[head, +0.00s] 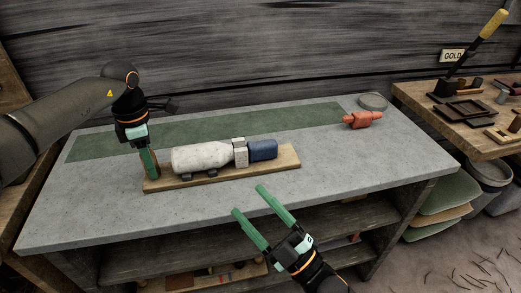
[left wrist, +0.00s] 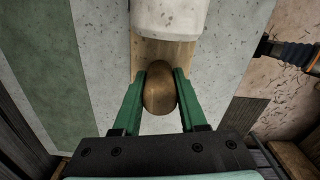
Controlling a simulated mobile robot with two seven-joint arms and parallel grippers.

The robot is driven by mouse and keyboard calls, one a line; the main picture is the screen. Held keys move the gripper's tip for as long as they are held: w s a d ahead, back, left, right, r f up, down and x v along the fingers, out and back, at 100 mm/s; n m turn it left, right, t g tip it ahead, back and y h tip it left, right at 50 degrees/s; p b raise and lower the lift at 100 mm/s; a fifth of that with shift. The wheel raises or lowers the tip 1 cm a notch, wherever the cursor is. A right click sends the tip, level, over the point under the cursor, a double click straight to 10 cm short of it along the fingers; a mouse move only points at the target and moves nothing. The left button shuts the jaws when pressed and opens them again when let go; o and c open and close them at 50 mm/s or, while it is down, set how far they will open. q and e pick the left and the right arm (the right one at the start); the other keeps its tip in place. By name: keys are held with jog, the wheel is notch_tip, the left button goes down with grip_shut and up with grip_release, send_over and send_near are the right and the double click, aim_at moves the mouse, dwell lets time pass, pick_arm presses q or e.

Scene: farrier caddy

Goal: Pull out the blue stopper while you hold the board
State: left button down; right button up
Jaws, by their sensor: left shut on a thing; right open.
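The wooden board (head: 223,180) lies on the grey bench and carries a white speckled bottle (head: 201,157) on its side. The blue stopper (head: 263,149) sits at the bottle's right end, beyond a pale grey block (head: 240,152). My left gripper (head: 150,175) points down at the board's left end. In the left wrist view its fingers (left wrist: 160,90) are shut on a rounded brown wooden knob (left wrist: 159,88) at the board's end, with the bottle's white end (left wrist: 169,18) just beyond. My right gripper (head: 250,212) is open and empty, in front of the board, apart from the stopper.
A green strip (head: 220,128) runs along the back of the bench (head: 365,165). A red-orange object (head: 362,119) and a round grey dish (head: 373,101) lie at the far right. The bench top right of the board is clear. A side table (head: 450,117) holds trays and tools.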

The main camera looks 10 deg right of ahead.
jog(key=s+a+r+n+g+y, duration=0.25)
jog(key=r+n+g+y, duration=0.35)
jog(key=n+g, duration=0.6)
jog(key=s+a+r+n+g+y, duration=0.2)
jog(key=a+r+n+g+y, duration=0.4)
jog(key=n, duration=0.9)
jog(key=w+a+f+n+g+h, duration=0.4)
jog(key=a+f+n+g+h, duration=0.1)
jog(key=n+g+h, duration=0.5)
jog(key=w+d+n+t+h, duration=0.2)
jog(key=w+d+t+h, duration=0.3)
jog(key=w, duration=0.5)
jog(key=w+d+r+m+t+h, duration=0.1)
jog(key=w+d+r+t+h, duration=0.3)
jog(key=w+d+r+h, duration=0.4)
jog(key=h, duration=0.2)
send_over(262, 143)
notch_tip(262, 143, down, 3)
jog(key=shift+m, duration=0.4)
notch_tip(262, 143, down, 11)
jog(key=shift+r, duration=0.1)
